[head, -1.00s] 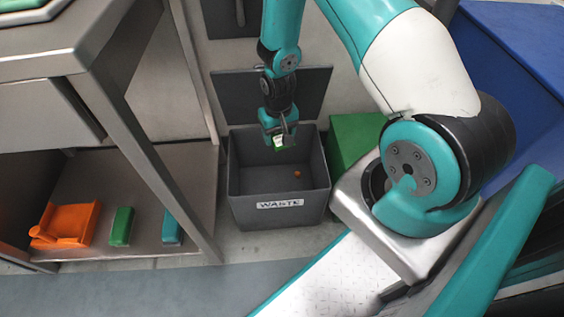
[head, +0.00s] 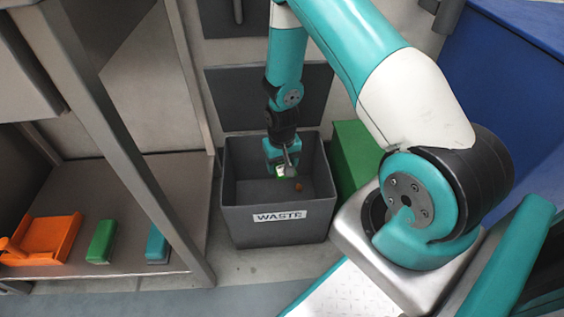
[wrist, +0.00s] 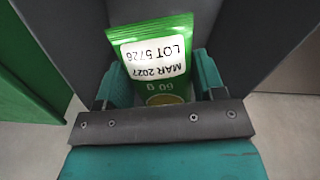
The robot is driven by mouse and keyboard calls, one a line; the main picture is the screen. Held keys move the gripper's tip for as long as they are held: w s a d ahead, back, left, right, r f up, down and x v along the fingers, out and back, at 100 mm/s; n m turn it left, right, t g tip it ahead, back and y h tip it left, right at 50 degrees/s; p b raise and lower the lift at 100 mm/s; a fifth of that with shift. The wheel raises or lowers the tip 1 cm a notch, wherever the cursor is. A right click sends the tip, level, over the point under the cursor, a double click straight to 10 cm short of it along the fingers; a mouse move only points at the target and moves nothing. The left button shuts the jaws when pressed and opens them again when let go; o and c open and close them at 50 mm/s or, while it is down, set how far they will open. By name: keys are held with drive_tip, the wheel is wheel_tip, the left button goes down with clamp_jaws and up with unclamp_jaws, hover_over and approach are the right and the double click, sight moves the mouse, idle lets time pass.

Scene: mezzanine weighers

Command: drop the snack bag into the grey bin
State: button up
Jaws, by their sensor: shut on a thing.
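The snack bag (wrist: 152,62) is green with a white label reading "LOT 5726" and "MAR 2027" in the wrist view. My gripper (wrist: 155,88) is shut on it, with a teal finger on each side. In the head view my gripper (head: 283,170) points down inside the opening of the grey bin (head: 278,229), and the snack bag (head: 281,171) shows as a small green and white patch. The bin carries a "WASTE" label on its front. A small orange thing (head: 298,187) is inside the bin, to the right of my gripper.
A green box (head: 352,155) stands right of the bin. On the left, a low metal shelf (head: 125,190) holds an orange tray (head: 48,238), a green block (head: 102,241) and a teal block (head: 157,246). A table leg stands close to the bin's left. A large blue bin (head: 505,85) is at right.

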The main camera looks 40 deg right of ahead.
drive_tip(key=shift+f, duration=0.3)
drive_tip(key=o, duration=1)
drive_tip(key=shift+r, duration=0.1)
wheel_tip(320, 180, up, 17)
drive_tip(key=p, duration=0.6)
drive_tip(key=shift+p, duration=0.3)
drive_tip(key=shift+r, duration=0.15)
